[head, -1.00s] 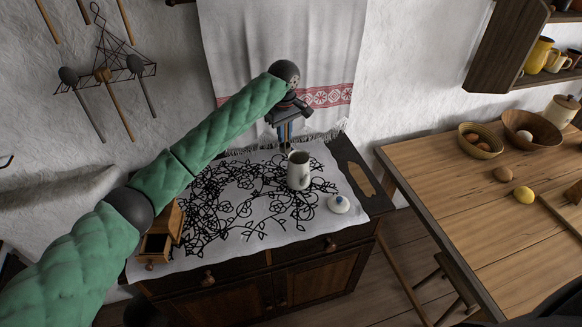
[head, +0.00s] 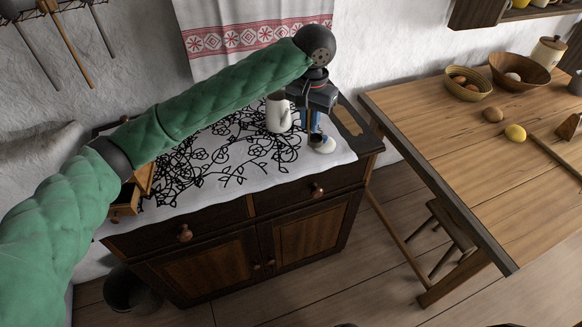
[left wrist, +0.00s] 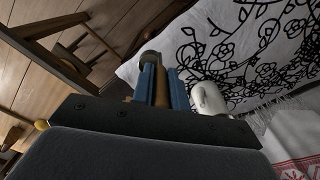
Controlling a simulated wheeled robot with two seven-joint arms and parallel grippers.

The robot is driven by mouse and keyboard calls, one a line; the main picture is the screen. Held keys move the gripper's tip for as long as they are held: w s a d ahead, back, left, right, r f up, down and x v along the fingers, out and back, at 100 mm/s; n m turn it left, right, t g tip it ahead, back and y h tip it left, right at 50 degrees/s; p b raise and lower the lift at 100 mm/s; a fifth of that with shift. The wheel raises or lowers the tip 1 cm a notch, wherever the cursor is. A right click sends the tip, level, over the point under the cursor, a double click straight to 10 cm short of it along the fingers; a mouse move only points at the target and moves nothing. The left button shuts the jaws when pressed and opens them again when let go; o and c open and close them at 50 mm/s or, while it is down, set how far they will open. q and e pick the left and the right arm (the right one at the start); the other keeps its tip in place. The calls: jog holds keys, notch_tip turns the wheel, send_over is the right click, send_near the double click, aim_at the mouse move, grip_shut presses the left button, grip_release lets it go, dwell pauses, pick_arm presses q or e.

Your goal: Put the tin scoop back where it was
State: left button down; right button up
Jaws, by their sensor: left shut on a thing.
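My left gripper (head: 308,122) is shut on a brown handle, which I take to be the tin scoop's (left wrist: 161,88); the handle shows between the blue fingers in the left wrist view. A greyish rounded end (left wrist: 150,57) shows beyond the fingertips; I cannot tell for sure whether it is the scoop's bowl or the lid. The white jug (head: 278,113) stands just left of the gripper, and also shows in the left wrist view (left wrist: 208,98). My right gripper is out of view.
The dark wooden cabinet (head: 218,224) carries a patterned cloth (head: 237,181). A small wooden box with an open drawer (head: 126,203) stands at its left, partly behind my arm. A wooden table (head: 470,150) with bowls stands to the right, with a stool (head: 450,225) beneath.

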pick_arm(q)
jog(key=shift+s+a+f, duration=0.1)
jog(key=shift+s+f, duration=0.05)
jog(key=shift+w+a+f+p, duration=0.9)
jog(key=shift+a+f+p, duration=0.25)
jog(key=shift+a+f, duration=0.6)
jog(key=shift+w+a+f+p, duration=1.05)
jog(key=shift+a+f, duration=0.5)
jog(key=shift+f, duration=0.35)
jog(key=shift+w+a+f+p, duration=0.8)
jog(key=shift+a+f+p, duration=0.4)
jog(key=shift+a+f, duration=0.55)
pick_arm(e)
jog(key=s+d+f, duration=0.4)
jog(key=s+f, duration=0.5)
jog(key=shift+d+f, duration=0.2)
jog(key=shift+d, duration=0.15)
pick_arm(q)
jog(key=shift+d+f, duration=0.1)
jog(key=shift+f, duration=0.05)
jog(key=c, duration=1.5)
grip_release()
jog(key=shift+o, duration=0.6)
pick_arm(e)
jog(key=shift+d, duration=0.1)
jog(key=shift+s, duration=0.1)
